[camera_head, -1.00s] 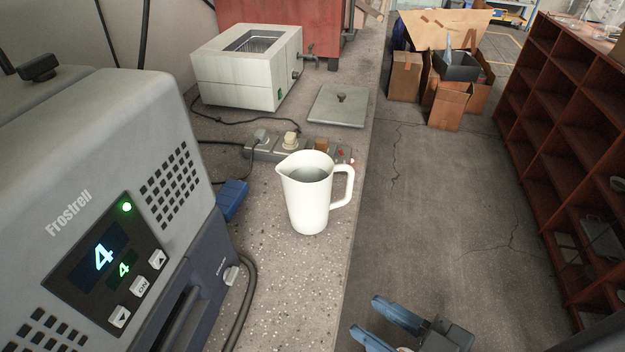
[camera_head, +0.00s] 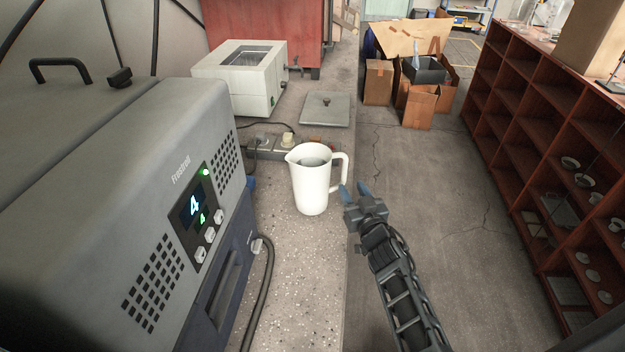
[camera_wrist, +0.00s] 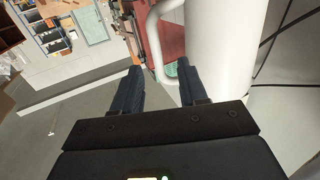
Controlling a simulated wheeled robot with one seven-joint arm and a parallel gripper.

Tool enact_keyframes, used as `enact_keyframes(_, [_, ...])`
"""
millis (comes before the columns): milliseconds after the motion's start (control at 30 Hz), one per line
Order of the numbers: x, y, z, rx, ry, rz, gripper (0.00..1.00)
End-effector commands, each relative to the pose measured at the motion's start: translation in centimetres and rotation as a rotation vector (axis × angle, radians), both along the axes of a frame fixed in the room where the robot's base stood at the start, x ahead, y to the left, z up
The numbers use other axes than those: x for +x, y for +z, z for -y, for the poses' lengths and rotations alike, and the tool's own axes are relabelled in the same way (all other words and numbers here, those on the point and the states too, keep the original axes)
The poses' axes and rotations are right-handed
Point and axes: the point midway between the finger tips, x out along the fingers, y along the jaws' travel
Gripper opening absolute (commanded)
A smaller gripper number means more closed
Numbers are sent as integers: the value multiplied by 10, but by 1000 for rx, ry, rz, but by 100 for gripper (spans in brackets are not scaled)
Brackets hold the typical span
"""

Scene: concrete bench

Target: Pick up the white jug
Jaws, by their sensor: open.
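The white jug (camera_head: 312,186) stands upright on the concrete bench (camera_head: 290,290), with its handle on the right side and its spout to the left. Some grey content shows inside its mouth. My gripper (camera_head: 352,191) is open and empty, close to the right of the jug at the handle's lower end. In the wrist view the jug's white body (camera_wrist: 222,50) and part of its handle are large. The handle lies beyond and between my two blue fingertips (camera_wrist: 162,75). I cannot tell whether a finger touches it.
A grey Frostrell machine (camera_head: 140,200) stands left of the jug. Behind the jug are a power strip (camera_head: 290,145), a flat grey lid (camera_head: 325,107) and a white bath box (camera_head: 240,80). Cables lie on the bench. Open floor lies right, before a red-brown shelf (camera_head: 545,150).

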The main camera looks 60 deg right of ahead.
Motion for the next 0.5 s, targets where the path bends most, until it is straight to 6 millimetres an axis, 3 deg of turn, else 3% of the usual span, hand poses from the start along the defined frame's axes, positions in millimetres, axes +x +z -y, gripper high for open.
enact_keyframes(500, [29, 7, 42, 4, -9, 8, 43])
